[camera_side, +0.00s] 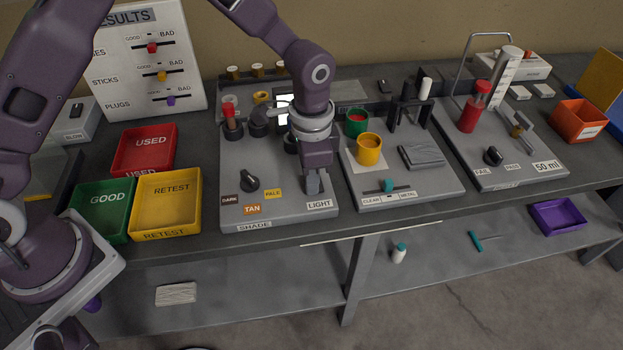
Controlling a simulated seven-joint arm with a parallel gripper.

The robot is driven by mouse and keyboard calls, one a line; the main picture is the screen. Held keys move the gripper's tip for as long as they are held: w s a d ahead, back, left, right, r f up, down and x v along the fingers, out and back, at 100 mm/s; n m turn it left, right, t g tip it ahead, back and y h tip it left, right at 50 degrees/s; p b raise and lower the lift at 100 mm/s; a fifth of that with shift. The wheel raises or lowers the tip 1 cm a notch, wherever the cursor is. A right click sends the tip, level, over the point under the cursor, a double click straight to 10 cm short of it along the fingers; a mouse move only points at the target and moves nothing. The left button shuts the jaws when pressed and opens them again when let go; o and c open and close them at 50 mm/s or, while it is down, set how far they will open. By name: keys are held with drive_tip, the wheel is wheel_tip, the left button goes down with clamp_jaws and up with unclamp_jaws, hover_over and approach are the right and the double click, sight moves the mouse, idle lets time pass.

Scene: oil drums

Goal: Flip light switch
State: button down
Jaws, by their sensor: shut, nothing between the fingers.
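The light switch is a small grey lever (313,185) above the "LIGHT" label (319,204), at the front right of the grey shade panel (285,214). My gripper (313,176) points down right over the switch, its fingers shut and empty. The fingertips overlap the lever in this view, so I cannot tell whether they touch it or which way it is tilted. A bright white lit patch (283,103) shows behind my wrist at the back of the panel.
A dark knob (249,180) stands left on the same panel. Yellow (369,149) and green (356,121) cups stand close on the right. Red (143,149), green (103,208) and yellow (166,202) trays lie left. A results board (148,60) stands behind them.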

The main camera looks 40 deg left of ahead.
drive_tip(key=shift+f, duration=0.15)
drive_tip(key=shift+s+f+y, duration=0.1)
drive_tip(key=shift+f+y, duration=0.05)
drive_tip(key=shift+y, duration=0.15)
drive_tip(key=shift+r, duration=0.85)
drive_tip(key=shift+r, duration=0.1)
wheel_tip(320, 180, up, 14)
drive_tip(key=s+d, duration=0.1)
drive_tip(key=d, duration=0.1)
drive_tip(key=shift+s+f, duration=0.2)
drive_tip(key=shift+s, duration=0.2)
